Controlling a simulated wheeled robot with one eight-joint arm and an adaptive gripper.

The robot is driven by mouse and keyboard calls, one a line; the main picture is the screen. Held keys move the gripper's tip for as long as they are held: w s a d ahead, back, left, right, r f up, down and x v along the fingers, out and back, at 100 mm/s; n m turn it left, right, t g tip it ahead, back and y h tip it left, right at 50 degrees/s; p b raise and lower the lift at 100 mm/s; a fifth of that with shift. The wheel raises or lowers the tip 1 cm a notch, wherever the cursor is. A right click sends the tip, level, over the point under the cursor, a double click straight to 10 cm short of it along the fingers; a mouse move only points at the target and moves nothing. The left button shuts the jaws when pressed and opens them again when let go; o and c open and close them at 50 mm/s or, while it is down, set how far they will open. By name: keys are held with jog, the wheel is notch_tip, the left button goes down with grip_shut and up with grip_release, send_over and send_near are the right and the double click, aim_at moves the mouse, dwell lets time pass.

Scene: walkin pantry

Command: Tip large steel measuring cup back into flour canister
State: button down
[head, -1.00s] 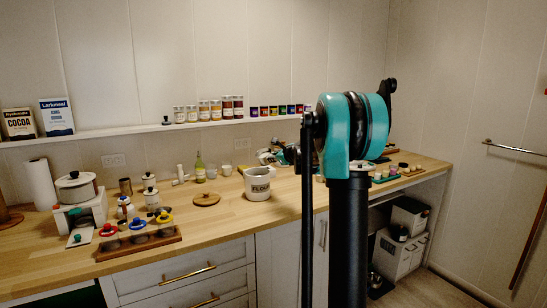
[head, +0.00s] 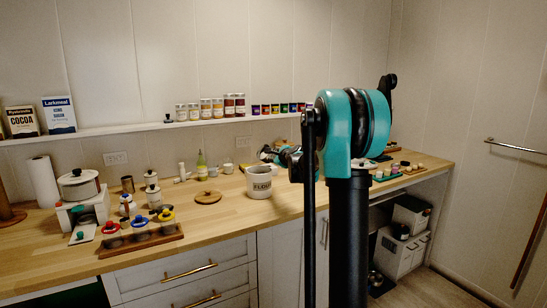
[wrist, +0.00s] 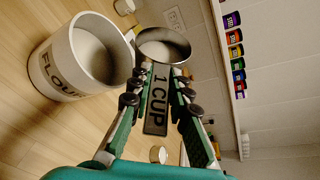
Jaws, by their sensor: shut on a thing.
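The white flour canister (head: 259,185) stands open on the wooden counter. In the wrist view the canister (wrist: 60,72) is at the left, its mouth showing a pale inside. My gripper (wrist: 155,92) is shut on the black "1 CUP" handle of the steel measuring cup (wrist: 180,40). The cup is close beside the canister's rim in the wrist view. Its inside looks pale; I cannot tell how much flour is in it. In the head view my gripper (head: 270,153) is small, behind and above the canister, and the cup is hard to make out.
A round wooden lid (head: 208,197) lies left of the canister. A bottle (head: 201,165) and small cups (head: 228,168) stand behind it. A shelf (head: 150,128) with jars runs along the wall.

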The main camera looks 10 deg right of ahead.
jog(key=shift+s+a+f+n+t+h, duration=0.15)
jog(key=shift+n+t, duration=0.1)
jog(key=shift+n, duration=0.2)
jog(key=shift+a+f+n+t+h, duration=0.15)
jog(key=shift+n+t, duration=0.1)
jog(key=shift+n, duration=0.2)
jog(key=shift+s+a+f+n+t, duration=0.1)
jog(key=shift+a+f+n+t, duration=0.1)
jog(key=shift+n, duration=0.3)
jog(key=shift+s+a+f+n+t, duration=0.1)
jog(key=shift+n+t, duration=0.1)
jog(key=shift+n, duration=0.3)
jog(key=shift+s+a+n+t, duration=0.15)
jog(key=shift+a+n+t, duration=0.3)
jog(key=shift+n, duration=0.55)
jog(key=shift+s+a+n+t, duration=0.15)
jog(key=shift+n+t, duration=0.1)
jog(key=shift+n, duration=0.35)
jog(key=shift+s+a+n+t, duration=0.1)
jog(key=shift+n+t, duration=0.1)
jog(key=shift+n, duration=0.4)
